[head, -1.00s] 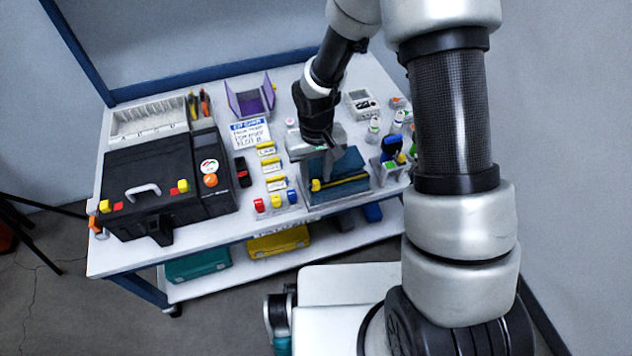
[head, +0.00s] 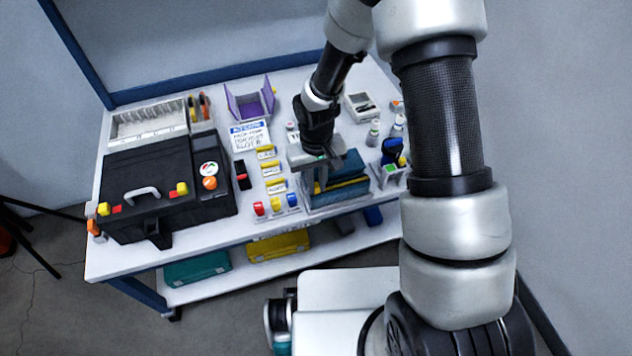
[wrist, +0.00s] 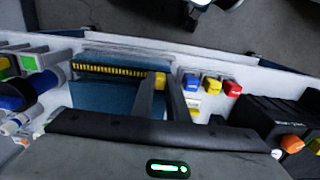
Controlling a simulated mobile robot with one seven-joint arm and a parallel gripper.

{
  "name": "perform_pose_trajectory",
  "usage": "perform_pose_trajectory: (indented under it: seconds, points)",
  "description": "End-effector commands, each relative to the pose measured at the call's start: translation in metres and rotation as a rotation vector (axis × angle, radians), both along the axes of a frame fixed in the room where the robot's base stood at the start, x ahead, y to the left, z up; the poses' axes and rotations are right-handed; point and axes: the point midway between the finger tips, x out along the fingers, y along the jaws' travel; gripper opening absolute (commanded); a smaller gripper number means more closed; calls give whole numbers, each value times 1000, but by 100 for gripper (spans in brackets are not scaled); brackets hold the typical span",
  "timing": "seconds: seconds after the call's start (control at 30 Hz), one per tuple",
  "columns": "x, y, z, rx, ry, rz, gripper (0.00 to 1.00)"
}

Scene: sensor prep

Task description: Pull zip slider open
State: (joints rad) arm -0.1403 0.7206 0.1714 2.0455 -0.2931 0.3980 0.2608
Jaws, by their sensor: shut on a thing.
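A teal-blue pouch (head: 350,168) lies in a grey tray (head: 345,202) at the front right of the table. Its yellow zip (wrist: 108,70) runs along the pouch in the wrist view. The yellow zip slider (wrist: 160,80) is at the end of the zip nearest the coloured blocks. My gripper (wrist: 164,82) is shut on the slider, with one dark finger on either side of it. In the head view my gripper (head: 318,178) hides the slider and part of the pouch.
Red, yellow and blue blocks (head: 275,205) stand just left of the tray. A black case (head: 165,190) fills the table's left side. A holder with a blue-and-black item (head: 392,155) and small bottles (head: 373,133) are close on the right.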

Motion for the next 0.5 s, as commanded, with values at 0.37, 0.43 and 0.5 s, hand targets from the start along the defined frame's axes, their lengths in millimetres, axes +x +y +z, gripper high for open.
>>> perform_pose_trajectory:
  seconds: [0.37, 0.43, 0.5]
  points:
    - [26, -88, 2, -1, 0, -9, 0]
    - [30, -104, 2, -1, 0, -7, 0]
    - [34, -116, 2, -1, -1, -5, 0]
